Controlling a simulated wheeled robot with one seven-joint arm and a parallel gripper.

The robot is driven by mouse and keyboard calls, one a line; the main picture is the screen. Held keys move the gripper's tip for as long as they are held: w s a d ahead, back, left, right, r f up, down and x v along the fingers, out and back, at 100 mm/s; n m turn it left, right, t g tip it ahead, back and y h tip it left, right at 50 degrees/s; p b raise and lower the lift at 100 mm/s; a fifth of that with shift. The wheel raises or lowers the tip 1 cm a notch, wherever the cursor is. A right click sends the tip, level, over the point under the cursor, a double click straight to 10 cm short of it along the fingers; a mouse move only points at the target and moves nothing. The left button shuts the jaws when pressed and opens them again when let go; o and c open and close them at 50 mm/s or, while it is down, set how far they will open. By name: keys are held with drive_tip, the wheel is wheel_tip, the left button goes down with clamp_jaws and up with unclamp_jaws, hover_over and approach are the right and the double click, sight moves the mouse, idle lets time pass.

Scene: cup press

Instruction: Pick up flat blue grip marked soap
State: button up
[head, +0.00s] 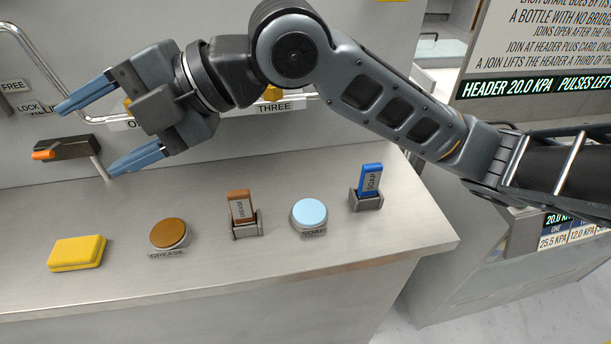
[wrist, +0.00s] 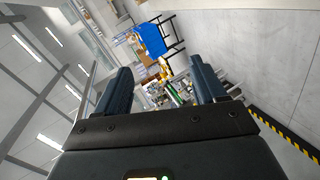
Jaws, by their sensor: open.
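The flat blue grip marked SOAP (head: 371,180) stands upright in a small grey holder (head: 366,201) at the right of the counter in the head view. My gripper (head: 85,132) is open and empty at the upper left, raised above the counter and well to the left of the blue grip. Its two blue-grey fingers point left. In the wrist view my open gripper (wrist: 160,90) has nothing between its fingers close by, only the distant room. The blue grip does not show in the wrist view.
A brown grip (head: 240,206) stands in a second holder. A light blue disc (head: 309,214), a brown disc (head: 169,233) labelled GREASE and a yellow block (head: 77,253) are on the counter (head: 200,290). A black lever with an orange tip (head: 43,154) is at left.

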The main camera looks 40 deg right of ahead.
drive_tip(key=s+d+f+n+g+h, duration=0.1)
drive_tip(key=d+f+n+g+h, duration=0.15)
drive_tip(key=d+f, duration=0.35)
drive_tip(key=g+h, duration=0.5)
drive_tip(key=h, duration=0.4)
approach(373, 165)
drive_tip(key=f, duration=0.5)
drive_tip(key=shift+w+f+p, duration=0.2)
drive_tip(key=shift+w+p, duration=0.05)
drive_tip(key=shift+p, duration=0.1)
drive_tip(key=shift+d+f, duration=0.15)
drive_tip(key=shift+f, duration=0.1)
drive_tip(key=shift+s+f, duration=0.1)
drive_tip(key=shift+f, duration=3.5)
drive_tip(key=shift+c, duration=0.4)
drive_tip(key=c, duration=1.1)
